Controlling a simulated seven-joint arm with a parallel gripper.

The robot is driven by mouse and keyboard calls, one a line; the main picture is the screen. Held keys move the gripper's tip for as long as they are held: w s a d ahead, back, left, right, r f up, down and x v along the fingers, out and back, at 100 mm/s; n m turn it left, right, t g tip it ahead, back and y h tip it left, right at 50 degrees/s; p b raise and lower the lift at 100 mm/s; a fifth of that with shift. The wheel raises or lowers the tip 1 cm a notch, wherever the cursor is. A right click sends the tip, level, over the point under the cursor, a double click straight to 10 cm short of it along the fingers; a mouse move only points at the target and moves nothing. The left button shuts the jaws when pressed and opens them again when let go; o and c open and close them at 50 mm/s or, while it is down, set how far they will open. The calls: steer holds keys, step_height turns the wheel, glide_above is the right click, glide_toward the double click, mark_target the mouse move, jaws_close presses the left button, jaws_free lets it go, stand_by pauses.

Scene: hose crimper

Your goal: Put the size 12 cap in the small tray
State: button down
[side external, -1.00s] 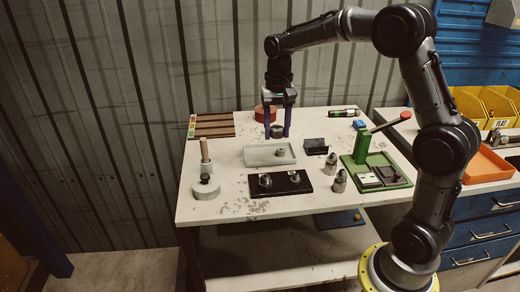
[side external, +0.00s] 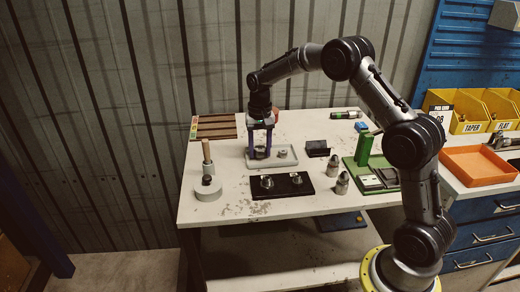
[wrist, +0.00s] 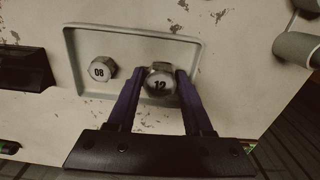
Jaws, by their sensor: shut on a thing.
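The size 12 cap (wrist: 160,85) is a metal hex cap with "12" on its top face. My gripper (wrist: 160,80) is shut on it, one purple finger on each side. In the side view my gripper (side external: 260,147) reaches down over the left part of the small light grey tray (side external: 289,162), with the cap (side external: 260,152) between its fingertips. I cannot tell whether the cap touches the tray floor. The 08 cap (wrist: 102,69) sits apart in the same tray (wrist: 116,29); it also shows in the side view (side external: 282,153).
A black block (side external: 281,186) with two metal parts lies in front of the tray. A dark holder (side external: 317,148), two pointed metal fittings (side external: 332,165) and a green press (side external: 362,150) stand to the right. A grey round base with an upright handle (side external: 207,180) stands left.

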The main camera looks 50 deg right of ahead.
steer(key=shift+f, duration=0.65)
